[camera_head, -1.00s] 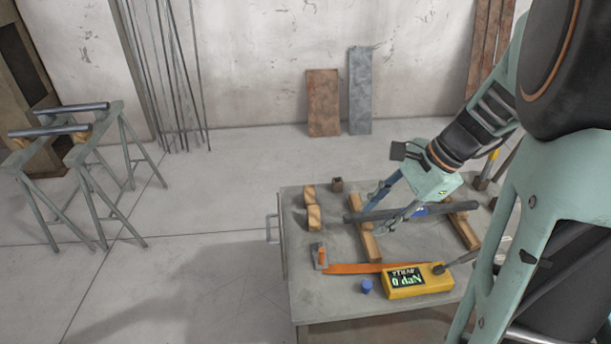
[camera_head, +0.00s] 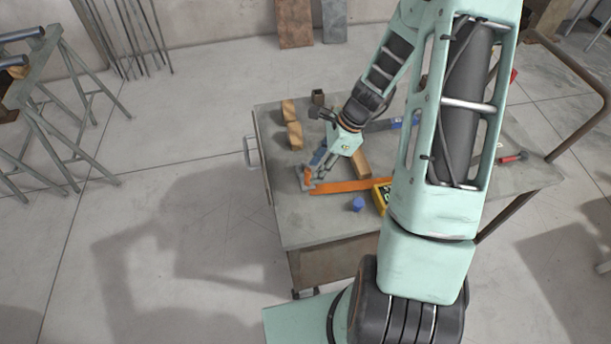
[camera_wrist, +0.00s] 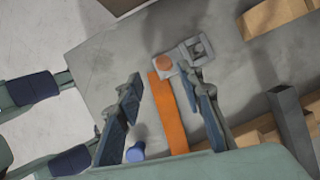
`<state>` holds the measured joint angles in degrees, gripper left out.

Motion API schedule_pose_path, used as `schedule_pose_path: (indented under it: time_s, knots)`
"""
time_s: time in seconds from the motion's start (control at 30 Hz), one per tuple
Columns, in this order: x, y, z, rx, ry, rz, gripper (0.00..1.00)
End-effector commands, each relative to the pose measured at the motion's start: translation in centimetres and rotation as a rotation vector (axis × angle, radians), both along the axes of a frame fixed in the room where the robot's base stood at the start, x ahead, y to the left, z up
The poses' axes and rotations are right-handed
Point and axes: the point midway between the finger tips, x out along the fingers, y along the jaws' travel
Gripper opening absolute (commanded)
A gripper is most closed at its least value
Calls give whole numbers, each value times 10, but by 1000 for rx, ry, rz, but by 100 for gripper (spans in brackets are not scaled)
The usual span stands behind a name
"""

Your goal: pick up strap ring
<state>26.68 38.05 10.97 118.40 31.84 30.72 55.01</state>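An orange strap (camera_head: 345,186) lies flat on the grey workbench, also seen in the wrist view (camera_wrist: 168,112). At its far end in the wrist view is a grey metal piece with a square opening (camera_wrist: 198,49), which looks like the strap ring. Beside it is a grey plate with a round orange top (camera_wrist: 165,65). My gripper (camera_head: 318,178) is open and low over this end of the strap. In the wrist view its fingers (camera_wrist: 162,77) stand either side of the strap, with nothing between them gripped. The right fingertip partly covers the metal piece; I cannot tell whether they touch.
The workbench (camera_head: 290,232) carries wooden blocks (camera_head: 294,135), a dark square tube (camera_head: 317,97), a blue cap (camera_head: 357,204) and a yellow display box (camera_head: 380,196), partly hidden by my arm. The bench's front left is bare.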

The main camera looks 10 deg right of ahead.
Motion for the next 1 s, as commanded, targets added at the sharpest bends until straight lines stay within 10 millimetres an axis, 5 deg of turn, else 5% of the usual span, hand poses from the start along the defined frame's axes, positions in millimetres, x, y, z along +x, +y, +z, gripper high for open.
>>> schedule_pose_path:
  time_s: [0.5,0.83,1.0]
  knots:
    - [12,22,-45,0,1,0,35]
    - [13,24,-51,-1,-1,1,35]
    - [13,24,-51,-1,-1,1,18]
